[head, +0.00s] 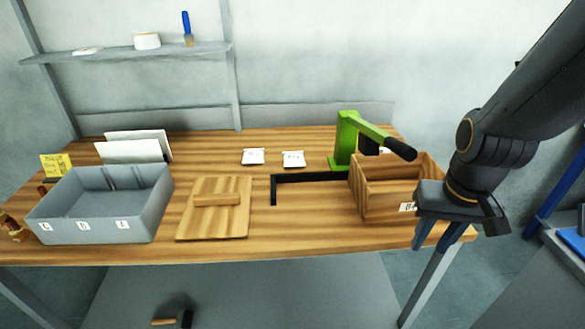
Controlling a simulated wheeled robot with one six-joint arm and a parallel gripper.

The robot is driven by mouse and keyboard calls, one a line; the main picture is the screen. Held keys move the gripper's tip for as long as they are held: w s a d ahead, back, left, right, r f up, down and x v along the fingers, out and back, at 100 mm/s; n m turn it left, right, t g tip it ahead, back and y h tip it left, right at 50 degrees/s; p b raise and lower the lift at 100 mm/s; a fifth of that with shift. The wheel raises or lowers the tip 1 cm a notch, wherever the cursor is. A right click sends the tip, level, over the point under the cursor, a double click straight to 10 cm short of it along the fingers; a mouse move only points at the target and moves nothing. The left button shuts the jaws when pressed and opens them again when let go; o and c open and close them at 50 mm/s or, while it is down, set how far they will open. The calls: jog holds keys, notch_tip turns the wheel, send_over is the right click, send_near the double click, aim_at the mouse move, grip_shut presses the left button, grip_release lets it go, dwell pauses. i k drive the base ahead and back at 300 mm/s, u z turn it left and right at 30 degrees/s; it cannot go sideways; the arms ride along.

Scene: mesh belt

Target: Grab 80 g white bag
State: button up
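Two small flat white pieces lie apart near the back middle of the wooden table: a left one (253,156) and a right one (293,159). Both carry dark marks too small to read, so I cannot tell whether either is an 80 g bag. My gripper (438,236) points down at the table's front right corner, in front of the wooden box. Its two fingers look apart, with nothing seen between them. It is well to the right of both white pieces and nearer the camera.
A green press (346,139) with a black handle stands behind the open wooden box (365,196). A grey bin (98,233) stands at left, with white panels (134,151) behind it. A wooden board (224,220) with a block lies front centre. A black angle frame (300,178) lies beside the box.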

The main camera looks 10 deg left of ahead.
aim_at(291, 159)
jog(key=k, duration=0.6)
jog(key=u, duration=0.85)
jog(key=i, duration=1.65)
jog(key=z, duration=0.35)
